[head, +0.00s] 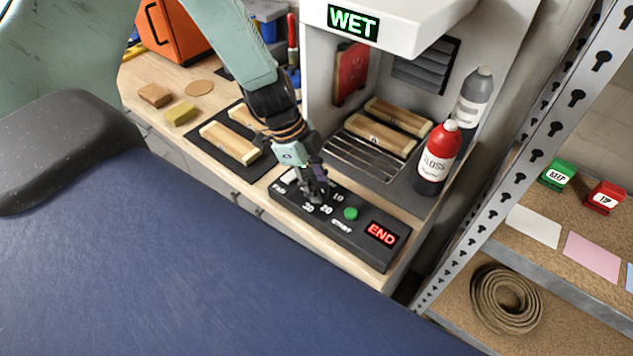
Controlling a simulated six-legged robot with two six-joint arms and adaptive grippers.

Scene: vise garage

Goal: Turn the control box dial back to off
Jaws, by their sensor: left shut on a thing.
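The control box (292,228) is a long black box along the front edge of the wooden bench. It has a green button (351,213) marked START, a red lit display (381,234) reading END, and white dial numbers such as 10, 20 and 30. My left gripper (316,196) points down onto the dial area and is shut on the dial. The gripper hides the dial and its pointer, so I cannot tell its setting. My right gripper is not in view.
A booth with a lit WET sign (353,22) stands behind the box, with wooden blocks (380,137) on its rack. A red bottle (436,158) and a grey bottle (473,97) stand at right. A perforated metal post (535,150) rises beside the shelves.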

